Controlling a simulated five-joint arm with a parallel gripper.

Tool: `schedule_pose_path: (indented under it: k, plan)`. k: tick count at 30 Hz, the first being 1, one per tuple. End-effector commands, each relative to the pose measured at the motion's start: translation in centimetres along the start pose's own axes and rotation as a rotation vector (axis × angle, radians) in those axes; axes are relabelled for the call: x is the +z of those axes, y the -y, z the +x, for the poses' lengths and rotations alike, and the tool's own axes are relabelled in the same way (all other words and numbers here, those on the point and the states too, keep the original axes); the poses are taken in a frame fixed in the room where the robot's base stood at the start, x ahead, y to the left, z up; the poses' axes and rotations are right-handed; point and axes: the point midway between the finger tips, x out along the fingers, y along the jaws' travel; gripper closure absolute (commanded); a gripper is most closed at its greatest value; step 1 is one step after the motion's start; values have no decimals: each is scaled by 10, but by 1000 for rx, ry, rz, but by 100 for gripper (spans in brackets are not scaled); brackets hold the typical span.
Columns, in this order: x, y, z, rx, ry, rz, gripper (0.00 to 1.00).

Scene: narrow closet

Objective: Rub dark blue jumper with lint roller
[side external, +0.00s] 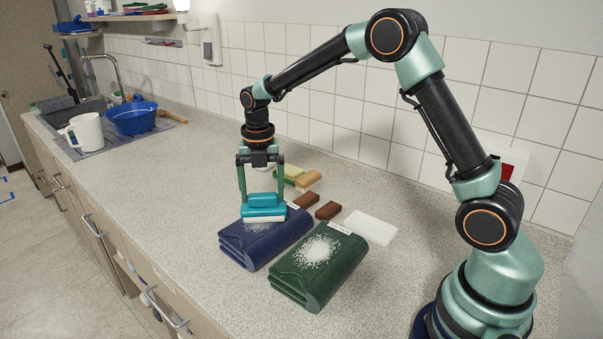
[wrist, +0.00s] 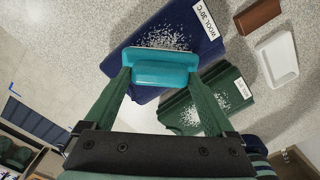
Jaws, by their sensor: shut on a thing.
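The dark blue jumper (side external: 262,244) lies folded on the counter, with white lint specks on top and a white "WOOL 30°C" label; it also shows in the wrist view (wrist: 201,45). My gripper (side external: 262,197) is upright above its far left part and is shut on a teal block-shaped tool (side external: 264,210) with a pale underside, which seems to be the lint roller. The tool also shows between my fingers in the wrist view (wrist: 161,73). It is at the jumper's top near the specks; I cannot tell if it touches. It hides part of the jumper.
A folded dark green jumper (side external: 312,274) with white specks lies close on the right. Behind are two brown blocks (side external: 328,210), a tan-and-green sponge-like block (side external: 308,180) and a white tray (side external: 370,228). A white jug (side external: 86,134) and blue basin (side external: 132,119) stand by the sink. The front left counter is clear.

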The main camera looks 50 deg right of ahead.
Motion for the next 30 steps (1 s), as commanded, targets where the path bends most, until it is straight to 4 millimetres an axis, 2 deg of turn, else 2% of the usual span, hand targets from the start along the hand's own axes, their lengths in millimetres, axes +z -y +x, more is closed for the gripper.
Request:
schedule_pose_path:
  k: [19, 30]
  plan:
    - [39, 43, 0, -1, -1, 2, 55]
    - [14, 15, 0, 0, 0, -2, 55]
